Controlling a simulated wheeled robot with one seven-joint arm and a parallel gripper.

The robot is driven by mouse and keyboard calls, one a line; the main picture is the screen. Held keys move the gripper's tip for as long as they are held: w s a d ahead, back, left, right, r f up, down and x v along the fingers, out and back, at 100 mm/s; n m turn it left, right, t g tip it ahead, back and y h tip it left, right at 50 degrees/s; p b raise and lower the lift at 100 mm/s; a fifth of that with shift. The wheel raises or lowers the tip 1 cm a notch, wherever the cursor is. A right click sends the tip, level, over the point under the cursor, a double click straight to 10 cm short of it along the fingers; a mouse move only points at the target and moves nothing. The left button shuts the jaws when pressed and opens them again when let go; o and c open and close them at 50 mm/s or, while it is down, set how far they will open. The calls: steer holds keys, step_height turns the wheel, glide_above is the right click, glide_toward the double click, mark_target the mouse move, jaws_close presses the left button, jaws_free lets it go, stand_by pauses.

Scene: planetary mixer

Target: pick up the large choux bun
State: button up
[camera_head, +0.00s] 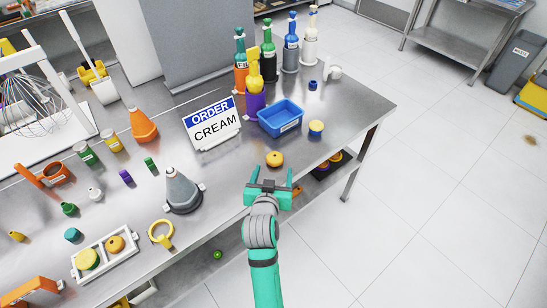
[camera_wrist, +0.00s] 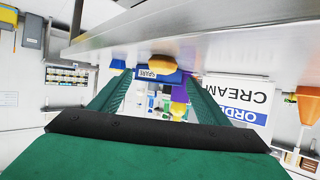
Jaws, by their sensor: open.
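A round golden-orange bun (camera_head: 274,159) sits alone near the front edge of the steel table. It also shows in the wrist view (camera_wrist: 162,62), which is upside down, ahead of the space between my fingers. My gripper (camera_head: 269,177) is open and empty just in front of the bun, at the table's front edge, with a small gap between them. In the wrist view its two green fingers spread on either side. Two more round buns, one yellowish (camera_head: 87,259) and one orange (camera_head: 115,244), sit in a white tray at the lower left. I cannot tell their sizes exactly.
A blue bin (camera_head: 281,118) and a yellow-and-blue round item (camera_head: 316,128) stand behind the bun. A sign reading ORDER CREAM (camera_head: 214,124) and a grey cone (camera_head: 182,191) stand to the left. Bottles (camera_head: 269,62) line the back. Table around the bun is clear.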

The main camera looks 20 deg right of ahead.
mark_target(274, 161)
steer(key=x, duration=0.7)
steer(key=shift+w, duration=0.2)
steer(key=shift+w+f, duration=0.15)
steer(key=shift+w, duration=0.25)
steer(key=shift+s, duration=0.1)
steer(key=c, duration=1.1)
